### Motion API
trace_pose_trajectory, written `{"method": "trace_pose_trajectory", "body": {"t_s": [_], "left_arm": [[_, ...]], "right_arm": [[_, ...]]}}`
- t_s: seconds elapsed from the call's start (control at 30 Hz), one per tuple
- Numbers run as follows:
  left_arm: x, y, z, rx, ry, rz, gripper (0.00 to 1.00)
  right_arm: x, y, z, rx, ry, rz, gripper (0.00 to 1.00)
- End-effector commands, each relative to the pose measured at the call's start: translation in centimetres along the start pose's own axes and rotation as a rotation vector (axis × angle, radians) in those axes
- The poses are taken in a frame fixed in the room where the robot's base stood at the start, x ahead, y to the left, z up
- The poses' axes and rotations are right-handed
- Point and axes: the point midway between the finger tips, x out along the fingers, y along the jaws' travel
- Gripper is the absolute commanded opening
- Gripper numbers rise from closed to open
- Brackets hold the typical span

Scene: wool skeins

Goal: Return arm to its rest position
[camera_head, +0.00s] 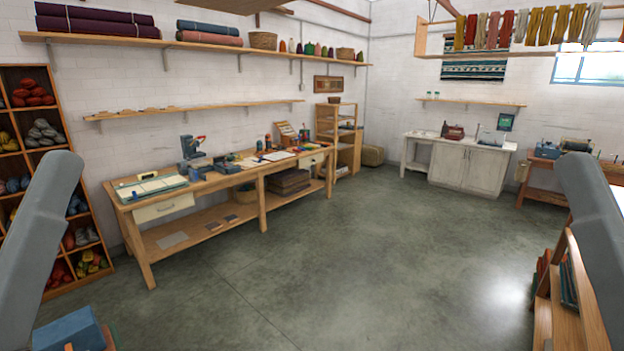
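My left arm comes in at the left edge as a grey link, and my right arm at the right edge as another grey link. Both links slant along the sides of the head view. Neither gripper shows, so I cannot see whether they hold anything. Wool skeins (44,131) in several colours fill the compartments of a wooden shelf unit (52,112) on the left. More skeins (549,25) hang in a row from a rail at the upper right.
A long wooden workbench (262,180) stands along the left wall with tools on it. A white cabinet (466,165) stands at the back. A wooden rack (562,300) is at the lower right and a blue box (70,331) at the lower left. The grey floor (340,265) between is clear.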

Motion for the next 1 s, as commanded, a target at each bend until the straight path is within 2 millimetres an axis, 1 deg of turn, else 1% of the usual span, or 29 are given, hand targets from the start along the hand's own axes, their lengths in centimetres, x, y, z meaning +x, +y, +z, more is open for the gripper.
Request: {"method": "trace_pose_trajectory", "body": {"t_s": [0.03, 0.4, 0.5, 0.6, 0.67, 1.0], "left_arm": [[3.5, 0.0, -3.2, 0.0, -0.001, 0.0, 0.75], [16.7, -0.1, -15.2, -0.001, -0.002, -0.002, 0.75], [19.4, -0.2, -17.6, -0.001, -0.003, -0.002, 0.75], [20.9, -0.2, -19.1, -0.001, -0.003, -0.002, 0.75], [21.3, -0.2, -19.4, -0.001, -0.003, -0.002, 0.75], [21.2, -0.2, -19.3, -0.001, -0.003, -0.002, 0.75]], "right_arm": [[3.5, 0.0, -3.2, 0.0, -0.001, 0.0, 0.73], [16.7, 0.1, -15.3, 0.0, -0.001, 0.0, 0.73], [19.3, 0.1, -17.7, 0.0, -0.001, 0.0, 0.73], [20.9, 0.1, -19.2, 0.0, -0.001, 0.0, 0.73], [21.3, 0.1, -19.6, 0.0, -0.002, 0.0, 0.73], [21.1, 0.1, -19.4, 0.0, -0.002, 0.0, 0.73]]}}
